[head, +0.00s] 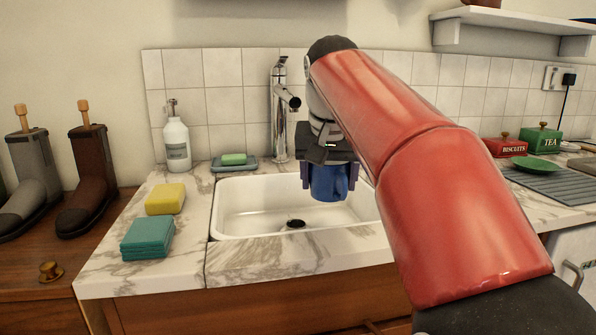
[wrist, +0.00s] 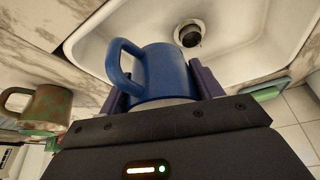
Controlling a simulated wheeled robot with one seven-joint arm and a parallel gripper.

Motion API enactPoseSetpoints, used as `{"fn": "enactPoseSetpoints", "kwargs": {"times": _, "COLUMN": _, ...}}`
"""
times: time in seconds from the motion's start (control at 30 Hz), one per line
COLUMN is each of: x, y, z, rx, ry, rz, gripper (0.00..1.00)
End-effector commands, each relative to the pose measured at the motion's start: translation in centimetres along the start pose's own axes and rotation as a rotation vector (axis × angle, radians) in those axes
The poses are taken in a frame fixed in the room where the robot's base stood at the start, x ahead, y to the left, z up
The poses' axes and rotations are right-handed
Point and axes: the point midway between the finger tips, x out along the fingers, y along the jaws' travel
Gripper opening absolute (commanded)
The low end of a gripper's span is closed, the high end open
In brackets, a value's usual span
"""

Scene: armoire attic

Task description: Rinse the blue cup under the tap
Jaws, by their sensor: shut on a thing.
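The blue cup (head: 328,184) is held over the white sink basin (head: 240,205), clear of its floor. My gripper (head: 329,176) points down and is shut on the cup, a purple finger on each side. In the wrist view the cup (wrist: 165,72) sits between the fingers, its handle free on the left. The inside of the cup is hidden. The chrome tap (head: 281,125) stands behind the basin, its spout left of and higher than the cup. No water shows coming from it.
A white soap bottle (head: 177,140), a yellow sponge (head: 165,198) and teal cloths (head: 147,237) are on the left counter. A green soap bar (head: 234,159) lies beside the tap. A brownish-green mug (wrist: 45,107) shows in the wrist view. A grey draining mat (head: 553,184) is at right.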

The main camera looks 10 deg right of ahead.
Motion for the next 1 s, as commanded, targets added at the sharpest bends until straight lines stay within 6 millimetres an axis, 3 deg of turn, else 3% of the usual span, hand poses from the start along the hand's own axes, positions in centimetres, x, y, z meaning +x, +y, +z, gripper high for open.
{"fn": "enactPoseSetpoints", "kwargs": {"times": 0.5, "x": -4.1, "y": 2.3, "z": 1.5, "rx": 0.0, "ry": 0.002, "rz": 0.0, "gripper": 0.37}}
{"fn": "enactPoseSetpoints", "kwargs": {"times": 1.0, "x": -4.3, "y": 2.5, "z": 1.7, "rx": 0.0, "ry": 0.002, "rz": 0.0, "gripper": 0.37}}
